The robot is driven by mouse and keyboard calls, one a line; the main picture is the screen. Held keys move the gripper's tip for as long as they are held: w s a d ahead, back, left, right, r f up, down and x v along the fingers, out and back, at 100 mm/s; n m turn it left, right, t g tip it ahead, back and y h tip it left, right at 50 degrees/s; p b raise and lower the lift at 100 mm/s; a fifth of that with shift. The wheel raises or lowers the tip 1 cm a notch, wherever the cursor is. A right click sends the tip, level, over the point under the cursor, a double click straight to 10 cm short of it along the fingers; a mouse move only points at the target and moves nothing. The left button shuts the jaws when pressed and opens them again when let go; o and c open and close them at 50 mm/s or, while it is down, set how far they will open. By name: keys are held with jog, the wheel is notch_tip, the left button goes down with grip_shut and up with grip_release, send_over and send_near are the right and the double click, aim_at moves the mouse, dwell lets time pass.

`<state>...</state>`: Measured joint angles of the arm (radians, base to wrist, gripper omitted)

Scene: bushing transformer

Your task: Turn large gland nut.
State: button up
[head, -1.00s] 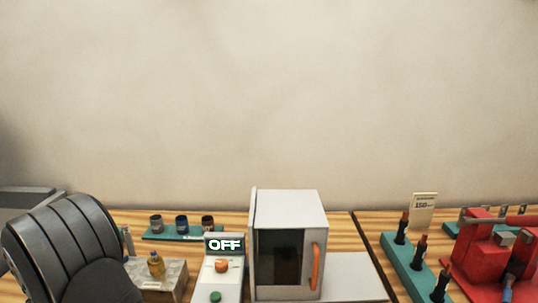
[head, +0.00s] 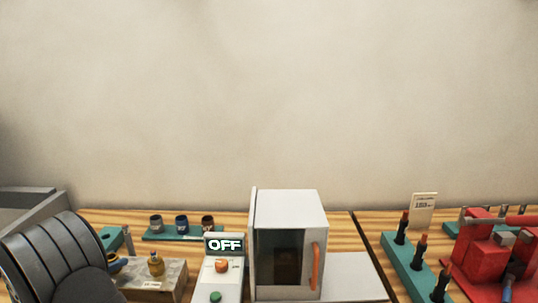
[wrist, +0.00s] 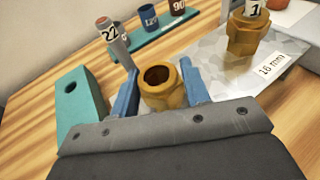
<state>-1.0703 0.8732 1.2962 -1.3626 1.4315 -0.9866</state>
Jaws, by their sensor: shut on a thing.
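In the wrist view, the two blue fingers of my gripper (wrist: 160,90) are closed on a brass gland nut (wrist: 158,77), one finger on each side. The nut is hollow, with its round opening facing up; its lower part is hidden. It shows in the head view as a small brass piece (head: 116,264) beside the blue fingertips, partly behind my arm. A second brass gland (wrist: 243,35), with a white label on top, stands upright on a grey metal plate (wrist: 215,75) marked "16 mm". I cannot tell whether the held nut touches the plate.
A teal block with a hole (wrist: 80,105) is left of my gripper. A grey piece marked "22" (wrist: 113,42) stands beyond the fingers. Right are an "OFF" control box (head: 223,268) and a white oven (head: 287,215).

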dwell(0.3)
jog(key=shift+m+g+h, duration=0.9)
jog(key=shift+m+h, duration=0.3)
jog(key=shift+h, duration=0.1)
jog(key=shift+m+g+h, duration=1)
jog(key=shift+m, duration=0.1)
jog(key=o, duration=1.8)
jog(key=shift+c, duration=0.2)
jog(key=shift+v, duration=3)
